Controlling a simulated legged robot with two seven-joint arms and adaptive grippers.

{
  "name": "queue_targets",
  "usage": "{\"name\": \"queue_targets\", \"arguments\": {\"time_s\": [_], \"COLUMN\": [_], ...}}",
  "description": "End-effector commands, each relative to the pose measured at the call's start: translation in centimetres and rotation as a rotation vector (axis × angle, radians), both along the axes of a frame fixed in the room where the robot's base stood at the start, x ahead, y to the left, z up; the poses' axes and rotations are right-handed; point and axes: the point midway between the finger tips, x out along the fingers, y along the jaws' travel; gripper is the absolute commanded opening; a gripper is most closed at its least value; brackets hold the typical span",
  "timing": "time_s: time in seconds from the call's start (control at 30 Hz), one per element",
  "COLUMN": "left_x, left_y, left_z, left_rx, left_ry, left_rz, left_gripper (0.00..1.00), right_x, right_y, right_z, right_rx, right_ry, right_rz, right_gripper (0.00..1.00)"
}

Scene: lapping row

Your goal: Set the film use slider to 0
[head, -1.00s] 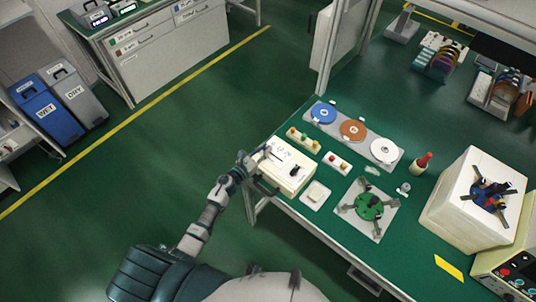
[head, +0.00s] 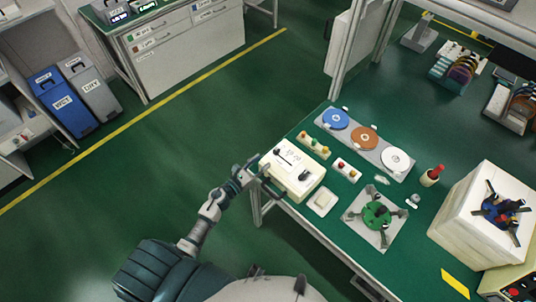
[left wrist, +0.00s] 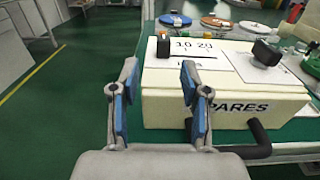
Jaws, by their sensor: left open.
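A cream box (head: 283,177) stands at the bench's near left corner, with "SPARES" partly readable on its front in the left wrist view (left wrist: 168,108). On its top, a white scale card (left wrist: 185,60) shows "10 20" and a dark slot. A black slider knob (left wrist: 163,46) sits at the slot's left end in that view. A second black knob (left wrist: 266,52) stands on another card to the right. My left gripper (head: 250,168) is beside the box's left edge. Its blue-padded fingers (left wrist: 159,78) are open and empty, nearer than the knob and apart from it. My right gripper is not in view.
A black handle (left wrist: 255,140) juts from the box's front. Behind the box are a button strip (head: 313,144) and a tray with coloured discs (head: 364,138). A white pad (head: 321,202) and green fixture (head: 377,213) stand nearer right. The floor to the left is clear.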

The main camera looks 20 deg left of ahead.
Motion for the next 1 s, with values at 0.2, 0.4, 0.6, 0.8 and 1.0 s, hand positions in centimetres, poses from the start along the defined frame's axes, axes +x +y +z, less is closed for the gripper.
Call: {"name": "queue_targets", "arguments": {"time_s": [0.2,0.4,0.6,0.8,1.0], "left_x": [-3.2,-3.8,-3.8,-3.8,-4.1], "left_y": [1.2,1.5,1.5,1.4,1.8], "left_z": [0.0,0.0,0.0,0.0,-2.8], "left_rx": [-0.001,0.000,0.000,0.001,-0.147], "left_ry": [0.000,0.000,0.000,0.000,0.093], "left_rz": [0.001,0.002,0.002,0.001,0.047], "left_gripper": [0.46,0.46,0.46,0.46,0.46], "right_x": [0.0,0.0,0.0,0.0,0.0], "right_y": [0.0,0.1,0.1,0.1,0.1], "right_z": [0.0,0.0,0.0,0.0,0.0], "right_rx": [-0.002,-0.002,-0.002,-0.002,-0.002], "right_ry": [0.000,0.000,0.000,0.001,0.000], "right_rz": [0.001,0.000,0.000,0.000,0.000], "right_gripper": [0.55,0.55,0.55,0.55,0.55]}}
